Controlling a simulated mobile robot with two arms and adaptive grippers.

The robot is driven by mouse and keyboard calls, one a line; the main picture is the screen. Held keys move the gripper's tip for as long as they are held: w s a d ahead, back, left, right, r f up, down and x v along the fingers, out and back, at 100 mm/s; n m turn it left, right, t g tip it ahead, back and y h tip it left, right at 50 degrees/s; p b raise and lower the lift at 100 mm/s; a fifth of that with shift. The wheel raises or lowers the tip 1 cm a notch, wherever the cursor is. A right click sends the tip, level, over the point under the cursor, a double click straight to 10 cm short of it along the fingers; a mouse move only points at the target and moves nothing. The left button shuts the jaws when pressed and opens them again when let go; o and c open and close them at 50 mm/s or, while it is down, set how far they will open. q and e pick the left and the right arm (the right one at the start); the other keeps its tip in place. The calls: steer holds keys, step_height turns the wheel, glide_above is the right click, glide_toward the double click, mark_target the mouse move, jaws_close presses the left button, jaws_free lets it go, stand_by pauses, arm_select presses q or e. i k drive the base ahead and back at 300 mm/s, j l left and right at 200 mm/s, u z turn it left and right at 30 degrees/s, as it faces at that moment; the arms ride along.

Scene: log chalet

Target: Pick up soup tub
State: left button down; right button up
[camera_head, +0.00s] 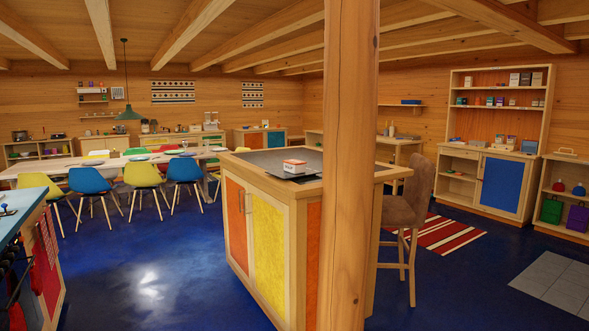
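The soup tub (294,166) looks like a small white tub with a red band and dark lettering. It sits near the front edge of the kitchen island's dark top (262,158), on or beside a thin dark flat piece (291,177). It is left of the wooden post and fully visible at a distance. Neither of my grippers shows in the head view.
A thick wooden post (347,200) stands close in front, hiding part of the island. A brown bar stool (409,205) is at the island's right. A blue-topped counter (22,205) is at the left edge. Blue floor (150,270) between counter and island is clear.

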mark_target(294, 167)
steer(key=i+j+u, duration=0.35)
steer(key=i, duration=0.25)
steer(key=i+j+u, duration=0.2)
steer(key=i+u, duration=0.15)
steer(key=i, duration=0.25)
steer(key=i+u, duration=0.35)
steer(key=i, duration=0.3)
steer(key=i+z, duration=0.1)
steer(key=i, duration=0.55)
steer(key=i+z, duration=0.1)
steer(key=i, duration=0.5)
steer(key=i+j+z, duration=0.1)
steer(key=i, duration=0.55)
steer(key=i+j+z, duration=0.1)
steer(key=i, duration=0.55)
steer(key=i+j+z, duration=0.2)
steer(key=i, duration=1.5)
steer(key=i+z, duration=0.25)
steer(key=i, duration=0.2)
steer(key=i+j+z, duration=0.25)
steer(key=i, duration=0.2)
